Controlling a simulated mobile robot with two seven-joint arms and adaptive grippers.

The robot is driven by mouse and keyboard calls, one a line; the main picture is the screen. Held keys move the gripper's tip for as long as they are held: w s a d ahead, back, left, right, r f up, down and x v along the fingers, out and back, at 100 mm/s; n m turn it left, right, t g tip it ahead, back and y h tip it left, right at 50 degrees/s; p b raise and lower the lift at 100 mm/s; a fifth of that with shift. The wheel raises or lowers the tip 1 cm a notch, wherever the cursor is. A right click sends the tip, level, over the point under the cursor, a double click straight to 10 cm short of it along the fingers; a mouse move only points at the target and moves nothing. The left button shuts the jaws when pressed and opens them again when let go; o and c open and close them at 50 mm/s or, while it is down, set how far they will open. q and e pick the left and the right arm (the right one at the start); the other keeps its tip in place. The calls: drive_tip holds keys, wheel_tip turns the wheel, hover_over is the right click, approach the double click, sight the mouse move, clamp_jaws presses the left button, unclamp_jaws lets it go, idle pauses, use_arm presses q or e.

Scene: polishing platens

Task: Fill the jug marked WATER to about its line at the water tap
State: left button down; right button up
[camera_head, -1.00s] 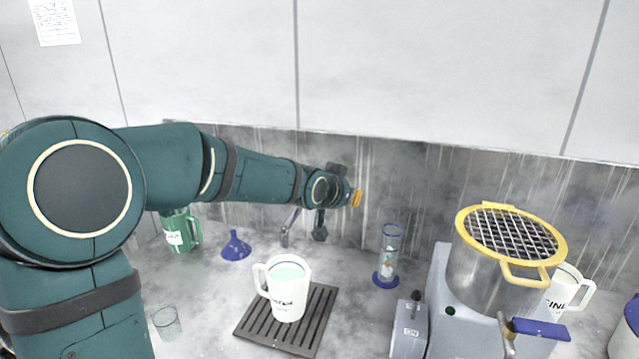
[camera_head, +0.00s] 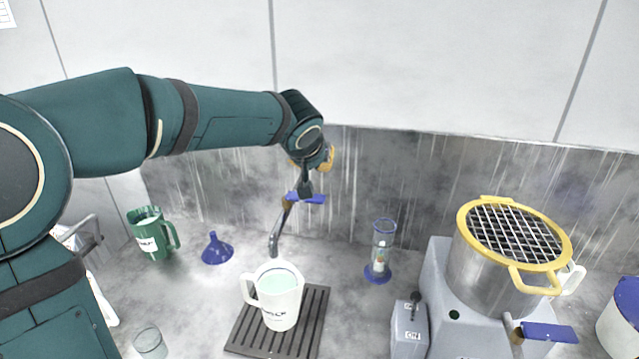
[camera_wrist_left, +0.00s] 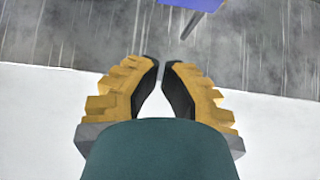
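A white jug (camera_head: 281,306) with dark lettering, not fully readable, stands upright on a dark slatted drain grate (camera_head: 312,330). Pale greenish liquid shows inside it, fairly near the rim; its line cannot be made out. The grey tap (camera_head: 274,238) rises behind the jug, its blue lever (camera_head: 306,198) at the top. No stream of water can be made out. My left gripper (camera_head: 314,165) is just above the lever, empty. In the left wrist view its fingertips (camera_wrist_left: 161,64) nearly meet, with the blue lever (camera_wrist_left: 191,4) ahead of them, apart. My right gripper is out of view.
A green jug (camera_head: 150,238), a blue funnel (camera_head: 216,250) and a clear glass (camera_head: 150,342) stand left of the grate. A blue-based cylinder (camera_head: 381,255) stands right of it. Farther right is a grey machine (camera_head: 440,262) with a steel pot (camera_head: 480,270), partly hiding another white jug (camera_head: 572,280).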

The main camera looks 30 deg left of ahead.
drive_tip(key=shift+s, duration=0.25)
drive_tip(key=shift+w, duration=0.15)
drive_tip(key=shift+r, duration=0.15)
use_arm(q)
drive_tip(key=p, duration=0.1)
hover_over(320, 198)
drive_tip(key=f, duration=0.6)
drive_tip(key=shift+s+d+f, duration=0.1)
drive_tip(key=shift+s+f, duration=0.1)
drive_tip(key=shift+s, duration=0.1)
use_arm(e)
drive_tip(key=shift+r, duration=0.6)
use_arm(q)
drive_tip(key=f, duration=0.1)
drive_tip(key=f+b, duration=0.1)
drive_tip(key=f, duration=0.2)
drive_tip(key=shift+w+f+b, duration=0.3)
drive_tip(key=shift+f+b, duration=0.1)
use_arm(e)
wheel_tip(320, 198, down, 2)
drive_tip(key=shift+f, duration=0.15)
